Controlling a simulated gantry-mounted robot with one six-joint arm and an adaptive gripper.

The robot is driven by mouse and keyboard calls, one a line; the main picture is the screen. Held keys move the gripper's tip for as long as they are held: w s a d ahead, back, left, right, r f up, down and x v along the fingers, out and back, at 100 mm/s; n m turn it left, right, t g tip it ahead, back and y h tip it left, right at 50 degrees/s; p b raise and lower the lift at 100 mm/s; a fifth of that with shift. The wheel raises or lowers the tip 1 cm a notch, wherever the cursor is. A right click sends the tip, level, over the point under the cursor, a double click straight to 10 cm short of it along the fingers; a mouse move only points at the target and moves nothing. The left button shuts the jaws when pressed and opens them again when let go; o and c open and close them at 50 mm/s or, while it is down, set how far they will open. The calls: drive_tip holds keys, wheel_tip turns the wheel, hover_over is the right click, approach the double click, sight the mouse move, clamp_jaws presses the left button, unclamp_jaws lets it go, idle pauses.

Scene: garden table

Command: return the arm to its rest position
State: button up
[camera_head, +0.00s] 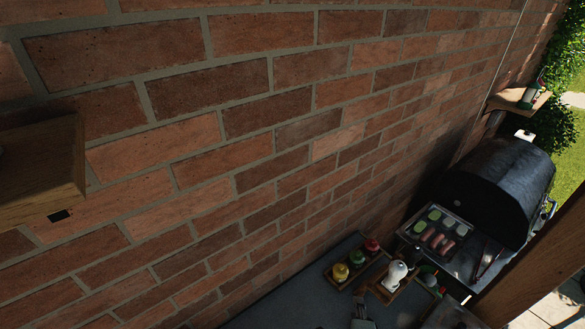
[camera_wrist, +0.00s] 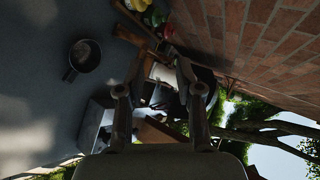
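My gripper (camera_wrist: 160,66) shows in the wrist view, with its two dark fingers rising from the bottom edge and their tips apart. It is open, and I see nothing held between the fingers. Past the fingertips, dim objects and the brick wall show in the background. I cannot make out my gripper with certainty in the head view.
A brick wall (camera_head: 250,110) fills much of the head view. A dark grill (camera_head: 500,185) with food on it stands at the right. Bottles (camera_head: 340,272) stand in a wooden tray below it. A small pan (camera_wrist: 84,56) lies on the grey tabletop (camera_wrist: 35,75). A wooden shelf (camera_head: 40,170) juts in at left.

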drive_tip(key=s+a+r+n+t+y+p, duration=0.1)
drive_tip(key=s+a+r+n, duration=0.3)
drive_tip(key=a+r+n, duration=0.4)
drive_tip(key=s+a+r+n+y+p, duration=0.1)
drive_tip(key=s+a+r+n+p, duration=0.2)
drive_tip(key=s+a+r+n, duration=0.2)
drive_tip(key=a+r+n, duration=0.3)
drive_tip(key=r+n, duration=0.4)
drive_tip(key=r, duration=0.3)
drive_tip(key=shift+s+a+t, duration=0.15)
drive_tip(key=shift+t, duration=0.25)
